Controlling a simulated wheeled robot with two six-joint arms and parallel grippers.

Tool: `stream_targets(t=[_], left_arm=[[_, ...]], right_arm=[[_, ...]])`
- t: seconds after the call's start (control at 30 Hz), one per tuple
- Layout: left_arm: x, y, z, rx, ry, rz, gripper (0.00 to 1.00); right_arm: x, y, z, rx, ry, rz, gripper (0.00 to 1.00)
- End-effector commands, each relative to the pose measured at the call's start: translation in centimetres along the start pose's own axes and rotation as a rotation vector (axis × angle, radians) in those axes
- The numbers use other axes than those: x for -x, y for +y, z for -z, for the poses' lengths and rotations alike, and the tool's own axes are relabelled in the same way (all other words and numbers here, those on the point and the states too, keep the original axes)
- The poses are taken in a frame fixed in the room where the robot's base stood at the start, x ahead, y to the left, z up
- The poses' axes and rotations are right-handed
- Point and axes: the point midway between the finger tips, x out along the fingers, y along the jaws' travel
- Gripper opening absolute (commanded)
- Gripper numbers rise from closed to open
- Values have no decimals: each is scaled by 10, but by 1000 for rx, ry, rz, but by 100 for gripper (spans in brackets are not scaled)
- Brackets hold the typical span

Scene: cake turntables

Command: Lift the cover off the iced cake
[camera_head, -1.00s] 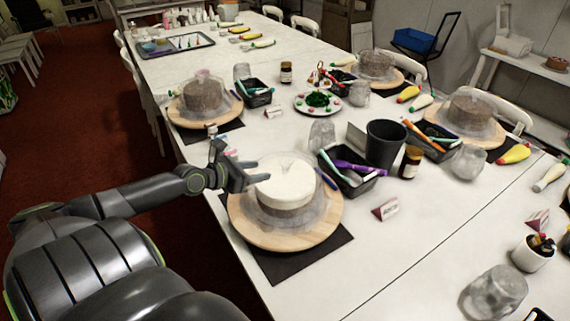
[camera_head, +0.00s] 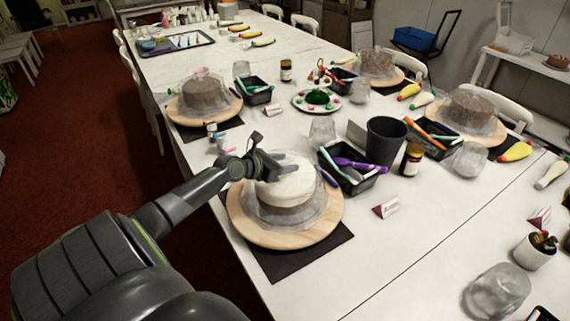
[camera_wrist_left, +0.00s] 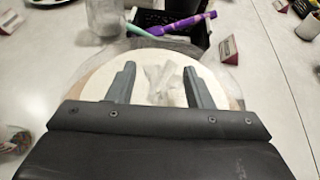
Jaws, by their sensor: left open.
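The iced cake (camera_head: 289,187), white on top and brown below, stands on a round wooden turntable (camera_head: 245,228) at the near edge of the table. A clear cover (camera_head: 318,208) encloses it. In the left wrist view the iced cake (camera_wrist_left: 98,82) lies right behind my fingers, with a blurry knob-like shape of the clear cover (camera_wrist_left: 163,80) between them. My left gripper (camera_head: 281,163) is open over the top of the cover; its fingers (camera_wrist_left: 160,82) stand on either side of the knob. Whether they touch it I cannot tell. My right gripper is not in view.
A black tray (camera_head: 357,186) with purple and teal tools stands just right of the cake, near a dark cup (camera_head: 384,141) and a brown jar (camera_head: 411,159). Other covered brown cakes (camera_head: 204,95) stand farther off.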

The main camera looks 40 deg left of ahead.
Motion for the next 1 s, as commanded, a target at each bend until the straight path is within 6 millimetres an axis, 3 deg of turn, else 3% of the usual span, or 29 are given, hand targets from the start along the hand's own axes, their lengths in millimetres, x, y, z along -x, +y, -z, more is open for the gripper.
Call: stream_targets(t=[0.27,0.63,1.0], left_arm=[[-4,0,0,-2,1,0,46],[-4,0,0,-1,1,0,1],[-2,0,-4,-2,0,0,0]], right_arm=[[0,1,0,0,1,-1,36],[0,3,0,2,1,-4,36],[2,4,1,2,1,-4,36]])
